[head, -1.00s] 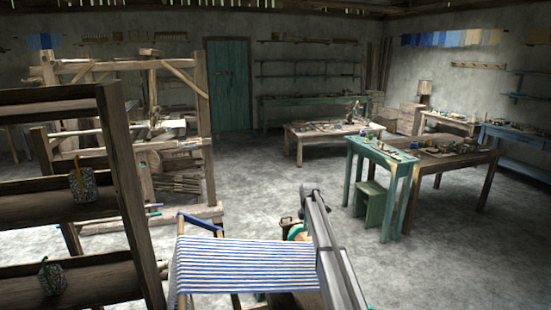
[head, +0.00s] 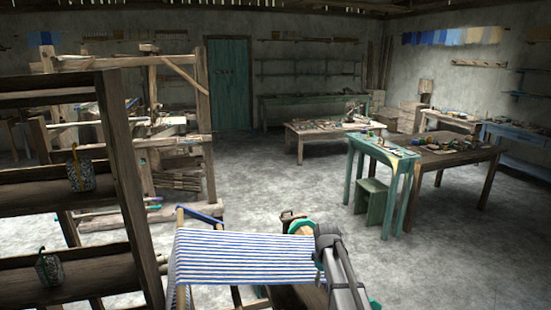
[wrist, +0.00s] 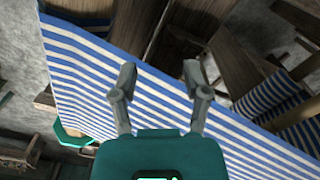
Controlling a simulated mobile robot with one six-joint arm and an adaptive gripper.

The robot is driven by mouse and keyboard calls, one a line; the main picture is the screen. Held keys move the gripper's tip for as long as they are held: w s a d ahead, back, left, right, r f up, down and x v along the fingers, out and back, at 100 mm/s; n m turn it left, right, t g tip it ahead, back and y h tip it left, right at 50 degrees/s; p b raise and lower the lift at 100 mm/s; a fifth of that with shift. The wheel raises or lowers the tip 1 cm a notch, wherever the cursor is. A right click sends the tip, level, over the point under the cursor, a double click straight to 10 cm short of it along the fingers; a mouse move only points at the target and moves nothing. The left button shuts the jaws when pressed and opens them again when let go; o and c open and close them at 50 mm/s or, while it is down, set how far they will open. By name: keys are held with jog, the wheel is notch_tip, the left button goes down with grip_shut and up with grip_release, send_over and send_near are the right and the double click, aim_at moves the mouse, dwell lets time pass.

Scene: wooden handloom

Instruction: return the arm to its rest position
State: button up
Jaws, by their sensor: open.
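In the wrist view my gripper (wrist: 160,82) has its two grey fingers apart with nothing between them. Beyond the fingers lies a blue-and-white striped cloth (wrist: 80,68). In the head view my arm (head: 340,270) stands at the bottom, just right of the striped cloth (head: 235,258), which is stretched over a wooden frame. The fingers cannot be made out in the head view.
A dark wooden shelf (head: 125,185) with two patterned containers (head: 81,172) stands close on the left. A wooden loom (head: 205,130) is behind it. A green table (head: 385,152) and stool (head: 371,203) stand to the right. Grey floor (head: 270,175) is open in the middle.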

jog(key=s+f+m, duration=0.1)
jog(key=s+m, duration=0.1)
jog(key=s, duration=0.5)
jog(key=s+m+b, duration=0.1)
jog(key=s+m, duration=0.2)
jog(key=s, duration=0.4)
jog(key=s+d+f+m+b, duration=0.1)
jog(key=s+m, duration=0.2)
jog(key=s, duration=0.4)
jog(key=shift+f, duration=0.35)
jog(key=shift+s+m, duration=0.35)
jog(key=shift+m, duration=0.15)
jog(key=shift+a, duration=0.1)
